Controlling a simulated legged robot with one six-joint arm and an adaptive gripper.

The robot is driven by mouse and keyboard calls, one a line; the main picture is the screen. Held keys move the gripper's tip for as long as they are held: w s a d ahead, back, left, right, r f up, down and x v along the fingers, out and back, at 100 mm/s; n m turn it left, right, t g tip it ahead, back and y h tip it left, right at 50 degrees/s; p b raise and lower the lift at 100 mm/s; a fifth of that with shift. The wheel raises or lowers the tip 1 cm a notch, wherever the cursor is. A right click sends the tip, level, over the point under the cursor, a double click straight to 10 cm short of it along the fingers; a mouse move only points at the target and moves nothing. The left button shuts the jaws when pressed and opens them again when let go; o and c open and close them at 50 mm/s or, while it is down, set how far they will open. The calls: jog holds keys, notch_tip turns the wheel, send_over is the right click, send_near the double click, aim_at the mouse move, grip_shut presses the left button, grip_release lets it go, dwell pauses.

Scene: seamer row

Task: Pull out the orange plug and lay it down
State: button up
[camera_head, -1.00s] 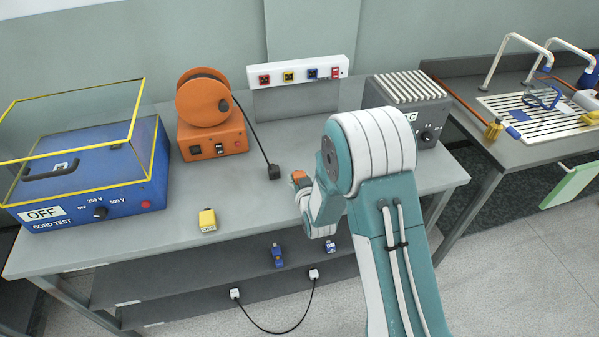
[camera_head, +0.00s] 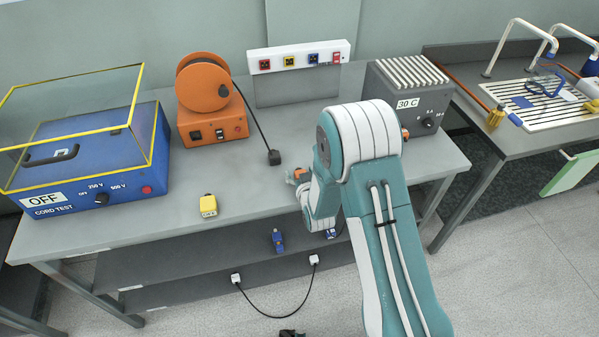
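An orange piece (camera_head: 300,173) shows at the far end of my arm, above the bench. It is small, and I cannot tell whether it is the orange plug or where any cord runs. My gripper (camera_head: 297,178) is there too, largely hidden behind my wrist, so its fingers cannot be made out. Another small orange part (camera_head: 405,133) shows at the left of the front of the grey ribbed box (camera_head: 408,100), partly behind my arm. I cannot tell whether that is a plug in a socket.
A white socket strip (camera_head: 298,57) is on the wall. An orange reel (camera_head: 210,100) has a black cord ending in a dark plug (camera_head: 274,157). A yellow plug (camera_head: 208,205) lies on the bench (camera_head: 240,190). A blue tester (camera_head: 90,160) stands left; the bench front centre is mostly clear.

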jog(key=v, duration=1.2)
dwell(0.5)
jog(key=s+d+r+m+g+h, duration=0.15)
jog(key=d+r, duration=0.25)
jog(key=r, duration=0.4)
jog(key=s+d+r+g+h, duration=0.1)
jog(key=s+d+r+g, duration=0.2)
jog(key=r, duration=0.5)
jog(key=s+d+r+m+g+h, duration=0.1)
jog(key=s+d+r+g, duration=0.1)
jog(key=s, duration=0.7)
jog(key=s+d+r+g, duration=0.2)
jog(key=s+d+r, duration=0.2)
jog(key=s+r, duration=0.3)
jog(key=shift+s+d+m+h, duration=0.35)
jog(key=shift+s, duration=0.85)
jog(key=shift+r+g, duration=0.1)
jog(key=shift+g, duration=0.15)
